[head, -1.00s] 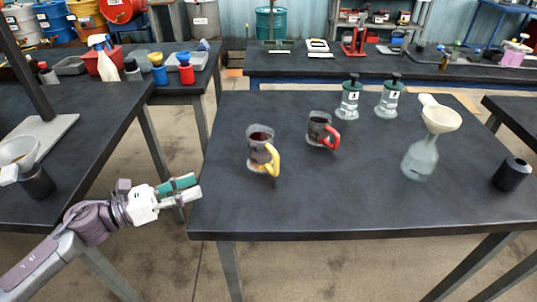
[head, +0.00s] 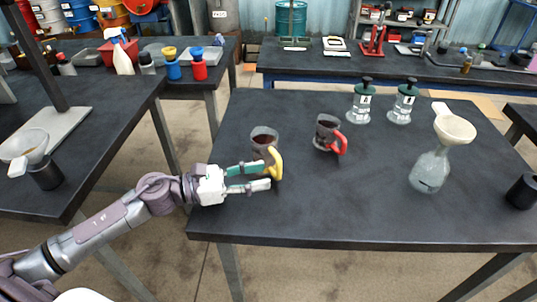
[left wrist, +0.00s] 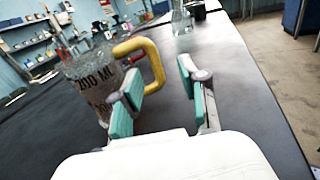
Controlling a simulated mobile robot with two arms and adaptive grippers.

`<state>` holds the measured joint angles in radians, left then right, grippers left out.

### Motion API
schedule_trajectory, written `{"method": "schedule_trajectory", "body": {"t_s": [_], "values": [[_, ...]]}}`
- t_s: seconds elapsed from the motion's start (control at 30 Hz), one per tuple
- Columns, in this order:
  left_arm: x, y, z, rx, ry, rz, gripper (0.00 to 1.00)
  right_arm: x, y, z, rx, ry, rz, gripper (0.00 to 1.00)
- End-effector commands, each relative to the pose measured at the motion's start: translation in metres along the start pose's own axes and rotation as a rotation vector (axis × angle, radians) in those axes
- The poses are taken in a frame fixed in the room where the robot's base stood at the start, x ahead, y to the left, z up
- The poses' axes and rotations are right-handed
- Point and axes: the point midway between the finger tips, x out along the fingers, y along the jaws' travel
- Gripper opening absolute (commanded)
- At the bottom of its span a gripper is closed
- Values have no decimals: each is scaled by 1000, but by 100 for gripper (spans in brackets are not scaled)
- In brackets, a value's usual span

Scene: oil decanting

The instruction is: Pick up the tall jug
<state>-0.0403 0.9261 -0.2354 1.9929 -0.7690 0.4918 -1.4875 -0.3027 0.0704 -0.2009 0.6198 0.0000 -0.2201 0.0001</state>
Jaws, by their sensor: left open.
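The tall jug (head: 264,139) is clear, with dark liquid inside and a yellow handle, and stands upright near the left side of the middle table. In the left wrist view the jug (left wrist: 92,83) bears a "200 ML" mark, and its yellow handle shows ahead of the fingers. My left gripper (head: 265,175) is open and empty, its fingertips just in front of the jug's handle. I cannot tell whether a finger touches it. The fingers (left wrist: 165,95) partly cover the jug's lower part. My right gripper is not in view.
A smaller jug with a red handle (head: 328,134) stands to the right. Two green-topped bottles (head: 360,104) stand behind it. A glass flask (head: 429,172) with a funnel (head: 453,127) and a black cup (head: 523,191) are farther right. The table's front middle is clear.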

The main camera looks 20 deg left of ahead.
Motion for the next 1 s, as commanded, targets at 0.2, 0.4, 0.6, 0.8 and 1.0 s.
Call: {"method": "schedule_trajectory", "body": {"t_s": [0.2, 0.4, 0.6, 0.8, 1.0], "values": [[17, 3, 3, 0, -2, 0, 43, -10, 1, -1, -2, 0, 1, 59], [47, 6, 1, -1, -2, 0, 43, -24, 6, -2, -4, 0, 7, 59], [55, 6, -3, 0, 1, 0, 43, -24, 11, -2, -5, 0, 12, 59], [55, 6, -3, 0, 1, 0, 33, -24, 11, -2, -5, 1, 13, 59], [55, 6, -3, -1, 1, 0, 0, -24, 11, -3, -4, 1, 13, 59]]}}
